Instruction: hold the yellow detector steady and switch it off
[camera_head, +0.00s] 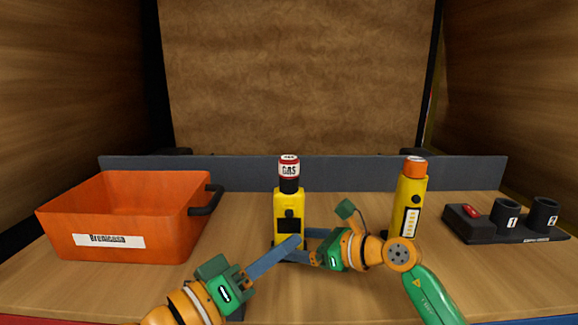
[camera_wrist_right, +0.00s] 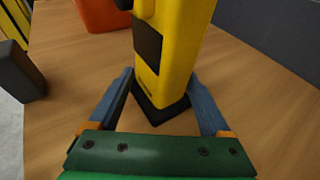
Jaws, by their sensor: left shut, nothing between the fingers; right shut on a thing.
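The yellow detector (camera_head: 288,206) stands upright mid-table, with a dark front panel, a black base and a red-and-white cap marked GAS. My right gripper (camera_head: 306,244) comes in from the right, low down, and is shut on the detector. The right wrist view shows the detector's yellow body (camera_wrist_right: 176,50) between its fingers, near the black base. My left gripper (camera_head: 297,240) is shut and empty. Its fingertips overlap the detector's lower front in the head view; I cannot tell whether they touch it. They hide part of the base.
An orange crate (camera_head: 75,219) with a black handle stands at left. A yellow cylinder with an orange top (camera_head: 411,198) stands right of the detector. A black holder (camera_head: 478,232) with a red switch and two numbered cups is at far right. A low grey wall (camera_head: 350,172) closes the back.

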